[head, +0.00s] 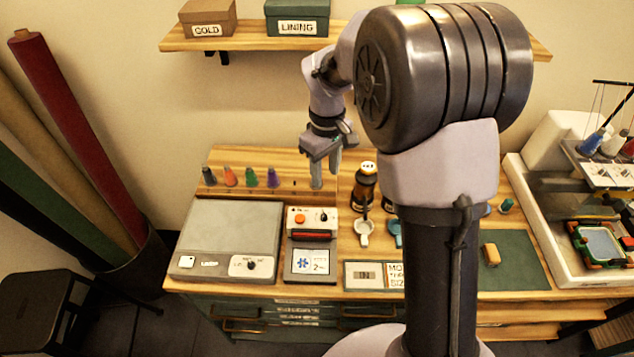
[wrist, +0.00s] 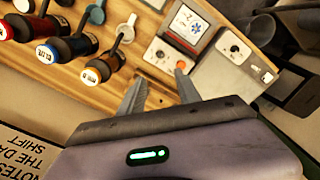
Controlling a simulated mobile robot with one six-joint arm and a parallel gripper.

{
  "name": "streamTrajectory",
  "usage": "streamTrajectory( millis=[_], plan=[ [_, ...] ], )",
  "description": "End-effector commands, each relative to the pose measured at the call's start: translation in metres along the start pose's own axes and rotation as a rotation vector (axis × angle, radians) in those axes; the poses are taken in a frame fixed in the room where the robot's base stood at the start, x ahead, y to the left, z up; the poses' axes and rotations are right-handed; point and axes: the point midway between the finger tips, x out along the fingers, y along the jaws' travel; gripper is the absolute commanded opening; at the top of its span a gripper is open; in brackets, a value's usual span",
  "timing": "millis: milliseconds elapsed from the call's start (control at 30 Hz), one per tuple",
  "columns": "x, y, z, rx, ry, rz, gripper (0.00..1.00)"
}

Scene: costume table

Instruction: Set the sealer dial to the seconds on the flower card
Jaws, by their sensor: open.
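The sealer (head: 297,214) is a small white box with an orange button, a black dial (head: 323,216) and a red bar along its front. It stands in the middle of the table. The flower card (head: 312,262), white with a blue flower and what looks like a 2, lies on the dark plate in front of it. My gripper (head: 323,172) is open and empty, above and behind the sealer. The dial's exact setting is too small to read.
A grey flat machine (head: 228,228) with its own dial (head: 250,265) is left of the sealer. Coloured thread cones (head: 231,177) stand behind it. Dark bottles (head: 364,187) and small cups (head: 364,232) are close on the right. A shelf (head: 255,41) hangs above.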

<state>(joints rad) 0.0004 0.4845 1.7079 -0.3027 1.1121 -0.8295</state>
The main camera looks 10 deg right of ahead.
Motion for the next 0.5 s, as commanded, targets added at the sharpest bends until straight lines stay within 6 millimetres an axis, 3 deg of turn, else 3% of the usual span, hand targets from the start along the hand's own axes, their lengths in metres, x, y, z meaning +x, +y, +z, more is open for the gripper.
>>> streamTrajectory(
  millis=[300,500],
  plan=[
    [0.099,-0.001,0.001,0.003,-0.003,-0.002,0.40],
    [0.146,-0.001,0.001,0.004,-0.002,-0.002,0.40]
  ],
)
